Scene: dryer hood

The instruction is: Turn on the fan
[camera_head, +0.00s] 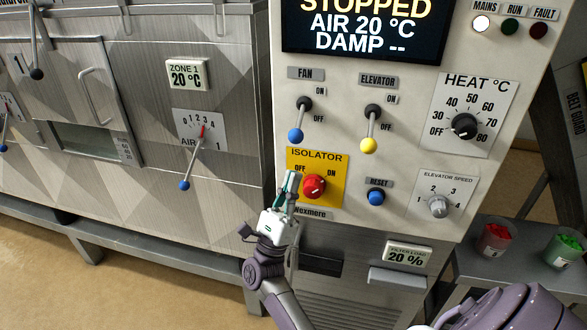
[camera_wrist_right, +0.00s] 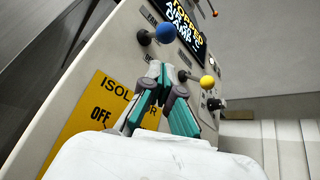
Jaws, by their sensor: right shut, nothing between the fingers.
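The fan lever with its blue ball (camera_head: 296,135) hangs down toward OFF on the cream control panel (camera_head: 400,210). The blue ball also shows in the wrist view (camera_wrist_right: 166,32), beyond the fingertips. My right gripper (camera_head: 291,182) is shut and empty in front of the yellow isolator plate (camera_head: 333,163), below the fan lever and apart from it. The red isolator knob (camera_head: 314,187) is just right of the fingers; I cannot tell its setting. In the wrist view the fingers (camera_wrist_right: 161,84) cover part of the plate. My left gripper is not in view.
The elevator lever with a yellow ball (camera_head: 369,145) hangs beside the fan lever. The display (camera_head: 364,25) reads STOPPED. The white MAINS lamp (camera_head: 481,23) looks lit. A blue reset button (camera_head: 376,197) and the dryer's air lever (camera_head: 185,184) are nearby.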

